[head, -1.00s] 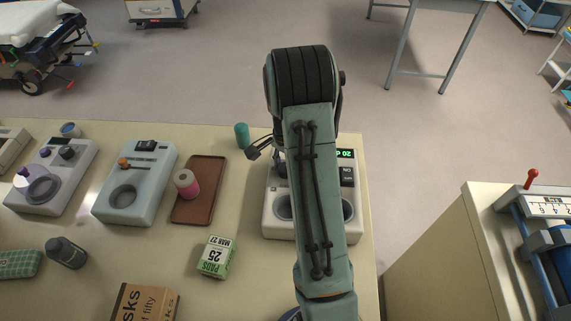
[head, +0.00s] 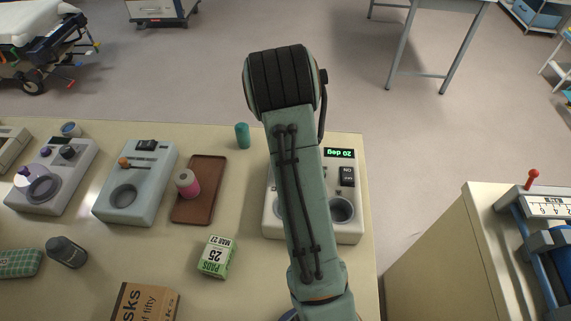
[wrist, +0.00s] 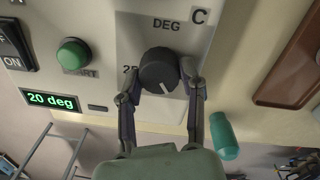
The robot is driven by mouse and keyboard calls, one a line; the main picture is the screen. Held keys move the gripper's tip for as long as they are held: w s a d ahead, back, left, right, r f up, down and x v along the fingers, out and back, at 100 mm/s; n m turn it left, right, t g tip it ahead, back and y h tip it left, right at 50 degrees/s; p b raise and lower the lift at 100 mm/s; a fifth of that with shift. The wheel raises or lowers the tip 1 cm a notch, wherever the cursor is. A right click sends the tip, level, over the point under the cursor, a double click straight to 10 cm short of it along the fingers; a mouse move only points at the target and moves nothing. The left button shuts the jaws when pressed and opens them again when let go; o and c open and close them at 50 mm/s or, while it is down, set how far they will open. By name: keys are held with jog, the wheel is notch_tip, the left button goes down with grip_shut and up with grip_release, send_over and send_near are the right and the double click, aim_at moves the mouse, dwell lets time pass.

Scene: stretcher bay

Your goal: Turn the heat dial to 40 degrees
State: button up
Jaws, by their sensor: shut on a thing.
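The heat dial (wrist: 158,64) is a round dark knob on the pale panel of the heater unit (wrist: 100,25), below the letters DEG. Its white pointer mark faces down and slightly right in the wrist view. My gripper (wrist: 164,80) is shut on the dial, one finger on each side. The green display (wrist: 50,101) reads 20 deg, and also shows in the head view (head: 340,153). In the head view the unit (head: 355,220) stands at the table's right end, and my arm hides the dial and gripper. Part of the panel's scale is covered by the left finger.
On the unit are a green START button (wrist: 73,54) and an ON rocker switch (wrist: 12,45). A brown tray (head: 205,208) with a pink-labelled bottle (head: 187,184) and a PADS box (head: 217,257) lie to the left.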

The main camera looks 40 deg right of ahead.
jog(key=n, duration=0.5)
jog(key=shift+f, duration=0.1)
dwell(0.4)
jog(key=o, duration=1.2)
jog(key=shift+c, duration=0.2)
notch_tip(320, 180, up, 12)
jog(key=shift+a, duration=0.3)
jog(key=shift+d, duration=0.1)
